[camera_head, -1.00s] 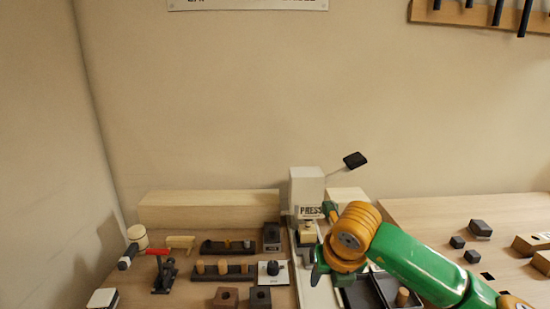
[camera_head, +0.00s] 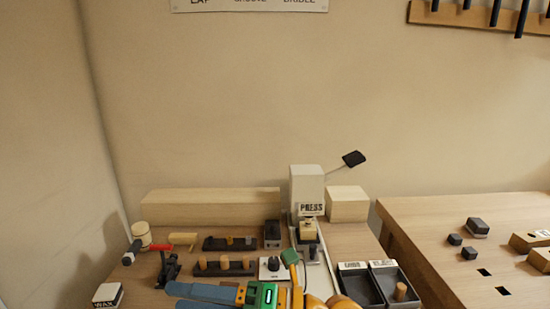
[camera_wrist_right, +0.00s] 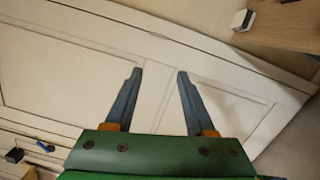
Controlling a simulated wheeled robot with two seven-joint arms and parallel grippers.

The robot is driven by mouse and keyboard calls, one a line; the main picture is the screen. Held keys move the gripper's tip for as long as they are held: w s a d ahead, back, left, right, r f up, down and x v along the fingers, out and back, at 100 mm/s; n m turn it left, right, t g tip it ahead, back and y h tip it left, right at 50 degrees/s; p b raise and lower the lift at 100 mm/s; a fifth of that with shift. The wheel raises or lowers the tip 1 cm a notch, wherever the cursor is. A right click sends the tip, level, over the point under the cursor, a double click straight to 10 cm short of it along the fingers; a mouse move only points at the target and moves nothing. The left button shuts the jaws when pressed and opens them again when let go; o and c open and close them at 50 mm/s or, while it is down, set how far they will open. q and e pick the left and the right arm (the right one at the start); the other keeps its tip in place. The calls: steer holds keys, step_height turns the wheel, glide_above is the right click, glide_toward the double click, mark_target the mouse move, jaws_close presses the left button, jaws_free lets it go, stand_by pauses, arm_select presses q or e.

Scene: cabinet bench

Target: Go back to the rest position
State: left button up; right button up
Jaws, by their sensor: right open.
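My right gripper (camera_head: 174,296) is low at the bottom of the head view, in front of the bench things, with its two blue fingers pointing left. In the right wrist view the fingers (camera_wrist_right: 159,72) stand apart with nothing between them, facing a pale panelled cabinet front (camera_wrist_right: 75,65). The white press (camera_head: 307,190) stands at the back of the bench with its black-ended lever raised. A small wooden-topped piece (camera_head: 308,230) stands under its PRESS label. My left gripper is not in view.
Two dark trays (camera_head: 359,287) (camera_head: 392,283) lie right of the press; the right one holds a wooden peg. A mallet (camera_head: 140,232), a red-handled clamp (camera_head: 168,268), peg racks (camera_head: 224,267) and a white-and-black WAX block (camera_head: 107,296) are left. A second table (camera_head: 440,215) is at right.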

steer(key=w+d+r+m+t+h, duration=0.2)
steer(key=w+d+m+t, duration=0.3)
steer(key=m+t, duration=0.45)
steer(key=w+d+r+m+t+h, duration=0.2)
steer(key=d+m+t+h, duration=0.1)
steer(key=d+m+t, duration=0.65)
steer(key=w+d+f+m+g+h, duration=0.2)
steer(key=d+f+m+g+h, duration=0.1)
steer(key=d+f+m+h, duration=0.8)
steer(key=s+d+f+m+g+p, duration=0.1)
steer(key=s+f+g, duration=0.4)
steer(key=s+f, duration=0.7)
steer(key=s+d+f+m+g+h+p, duration=0.1)
steer(key=s+f+g, duration=0.5)
steer(key=s+f, duration=0.7)
steer(key=s+d+f+m+g+h+p, duration=0.1)
steer(key=s+d+f+m+g, duration=0.2)
steer(key=s+f, duration=0.9)
step_height(320, 180, down, 10)
steer(key=g, duration=0.3)
steer(key=shift+s+p, duration=0.2)
steer(key=shift+p, duration=0.15)
